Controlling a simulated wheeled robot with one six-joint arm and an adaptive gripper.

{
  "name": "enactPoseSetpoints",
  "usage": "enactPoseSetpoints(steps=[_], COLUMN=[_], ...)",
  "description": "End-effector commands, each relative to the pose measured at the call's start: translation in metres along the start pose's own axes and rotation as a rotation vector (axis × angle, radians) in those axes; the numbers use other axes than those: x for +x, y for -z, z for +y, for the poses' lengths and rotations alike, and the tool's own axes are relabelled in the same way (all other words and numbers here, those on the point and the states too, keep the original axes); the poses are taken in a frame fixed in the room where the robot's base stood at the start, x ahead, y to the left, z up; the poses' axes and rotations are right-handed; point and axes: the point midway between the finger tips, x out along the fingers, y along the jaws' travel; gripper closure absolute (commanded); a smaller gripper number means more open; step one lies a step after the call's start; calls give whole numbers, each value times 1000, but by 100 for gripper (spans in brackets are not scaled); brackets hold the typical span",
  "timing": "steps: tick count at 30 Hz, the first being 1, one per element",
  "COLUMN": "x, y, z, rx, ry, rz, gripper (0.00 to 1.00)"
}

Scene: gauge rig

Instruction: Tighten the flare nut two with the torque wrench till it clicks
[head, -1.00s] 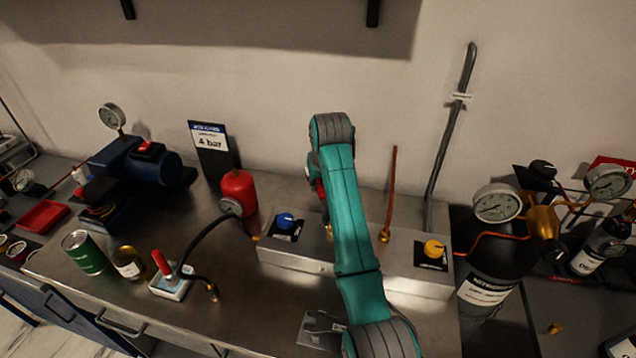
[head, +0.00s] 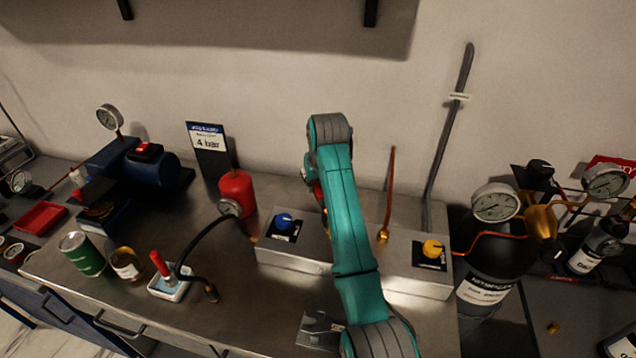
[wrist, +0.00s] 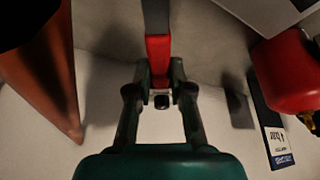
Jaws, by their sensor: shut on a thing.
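My gripper (wrist: 159,78) is shut on the red handle of the torque wrench (wrist: 158,52), whose grey shaft runs out of the top of the wrist view. In the head view my teal arm hides the gripper and most of the wrench; only a small red piece shows beside the arm. A brass flare nut (head: 382,236) sits at the foot of an upright copper tube (head: 391,190) on the metal box (head: 285,257), right of my arm. I cannot tell whether it is nut two. The wrench's working end and any nut behind the arm are hidden.
The box carries a blue knob (head: 284,221) and a yellow knob (head: 432,248). A red cylinder (head: 237,190) and a sign (head: 210,150) stand to the left. A black nitrogen bottle (head: 487,265) with gauges stands at right. The wall is close behind.

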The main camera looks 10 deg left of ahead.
Motion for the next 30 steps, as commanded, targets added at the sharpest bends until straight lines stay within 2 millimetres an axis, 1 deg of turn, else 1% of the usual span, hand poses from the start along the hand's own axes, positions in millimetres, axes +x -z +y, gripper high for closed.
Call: enactPoseSetpoints(steps=[16, 30], x=[0, 0], y=[0, 1], z=[-10, -10], rx=[-67, -75], ry=[29, 32], rz=[1, 1], gripper=[100, 100])
